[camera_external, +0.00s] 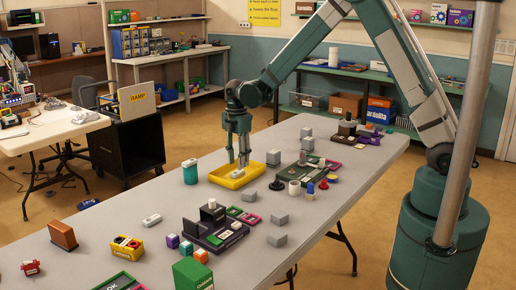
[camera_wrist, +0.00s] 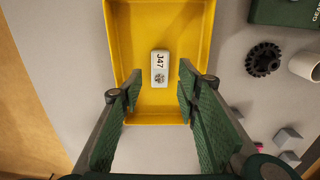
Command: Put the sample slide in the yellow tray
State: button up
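The yellow tray (camera_external: 222,183) stands on the long grey table, and it fills the upper middle of the wrist view (camera_wrist: 130,40). A small white slide (camera_wrist: 159,68) marked "J47" with a dark emblem lies on the tray floor, nearer its lower end in the wrist view. My gripper (camera_external: 243,160) points down over the tray; in the wrist view its two green fingers (camera_wrist: 160,88) are spread wide, one on each side of the line of the slide, with nothing between them. The slide appears apart from both fingers.
A teal cylinder (camera_external: 190,172) stands left of the tray. Another small white piece (camera_external: 152,220) lies on clear table at front left.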

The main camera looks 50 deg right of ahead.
aim_at(239, 172)
notch_tip(239, 172, up, 8)
jog(key=shift+p, duration=0.45)
dwell(0.5)
jog(key=s+d+r+m+t, duration=0.3)
jog(key=s+r+m, duration=0.5)
jog(key=s+r, duration=1)
jog(key=s+d+m+t, duration=0.1)
jog(key=s+m, duration=0.4)
jog(key=s, duration=0.6)
jog(key=s+d+r+m+t, duration=0.1)
jog(key=s+m+t, duration=0.2)
jog(key=s, duration=0.7)
jog(key=shift+s+r+m, duration=0.25)
jog(key=shift+s+m, duration=0.1)
jog(key=shift+m, duration=0.65)
